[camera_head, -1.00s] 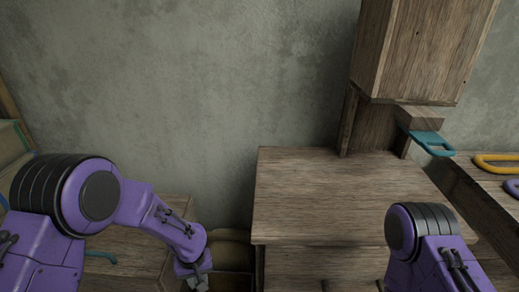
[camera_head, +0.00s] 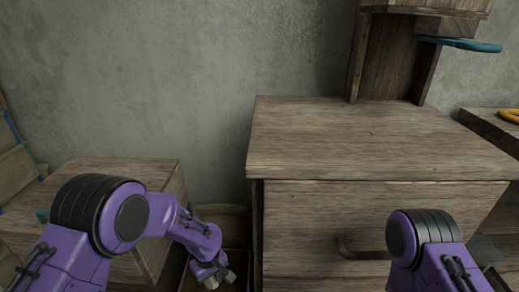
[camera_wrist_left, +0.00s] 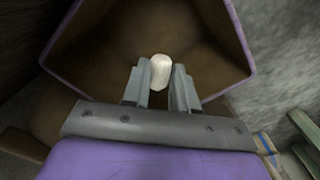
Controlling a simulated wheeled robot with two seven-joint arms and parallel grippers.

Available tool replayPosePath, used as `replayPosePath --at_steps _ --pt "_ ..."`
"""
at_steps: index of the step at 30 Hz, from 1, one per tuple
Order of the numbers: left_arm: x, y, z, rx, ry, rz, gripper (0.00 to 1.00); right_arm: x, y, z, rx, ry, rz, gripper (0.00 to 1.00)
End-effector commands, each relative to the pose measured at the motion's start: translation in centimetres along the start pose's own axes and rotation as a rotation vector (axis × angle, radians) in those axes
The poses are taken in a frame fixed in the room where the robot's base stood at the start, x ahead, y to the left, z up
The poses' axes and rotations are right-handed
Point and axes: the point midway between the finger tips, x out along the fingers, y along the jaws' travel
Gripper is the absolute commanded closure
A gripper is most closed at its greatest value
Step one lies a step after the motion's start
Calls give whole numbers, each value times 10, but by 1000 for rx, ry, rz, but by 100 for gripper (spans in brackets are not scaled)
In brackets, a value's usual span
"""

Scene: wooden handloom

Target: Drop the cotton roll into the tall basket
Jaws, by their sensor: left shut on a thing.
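The cotton roll (camera_wrist_left: 160,72) is a small off-white rounded piece at the tips of my left gripper's fingers in the left wrist view. My left gripper (camera_wrist_left: 159,84) is shut on it. Under them is the tall basket (camera_wrist_left: 215,42), with brown inner walls and a purple rim; the roll shows against its open mouth. In the head view my left gripper (camera_head: 214,278) points down into the gap between two wooden cabinets, and the roll cannot be made out clearly. Of my right arm only a purple link shows; its gripper is out of view.
A wooden cabinet (camera_head: 370,140) with a dark drawer handle (camera_head: 360,248) stands right of my left gripper. A lower wooden cabinet (camera_head: 120,172) stands to the left. A teal handle (camera_head: 465,44) and a yellow one (camera_head: 509,116) are at the right. The wall is behind.

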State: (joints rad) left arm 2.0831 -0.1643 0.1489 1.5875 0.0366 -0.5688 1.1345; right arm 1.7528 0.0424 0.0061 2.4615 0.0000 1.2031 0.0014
Motion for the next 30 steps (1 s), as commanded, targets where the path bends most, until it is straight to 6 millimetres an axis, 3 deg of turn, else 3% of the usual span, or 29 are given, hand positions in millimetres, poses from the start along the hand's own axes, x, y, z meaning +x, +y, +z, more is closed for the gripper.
replayPosePath --at_steps 1,3,11,12,14,23,26,30 --pt "13 0 0 -1 0 1 94 13 -1 6 1 -2 0 0" --pt "16 0 0 -1 0 1 94 16 -2 8 2 -3 0 0" --pt "13 0 0 0 0 0 94 14 -2 8 2 -4 -1 0" --pt "13 0 0 0 0 0 63 14 -2 8 2 -4 -1 0" --pt "13 0 0 0 0 0 43 14 -2 8 2 -4 -1 0" --pt "11 0 0 0 0 1 43 13 -2 7 2 -4 -1 0" --pt "-3 0 -1 1 2 2 43 5 -1 4 2 -3 -1 0" --pt "-39 0 -1 1 2 2 43 -11 1 -5 0 1 -1 0"
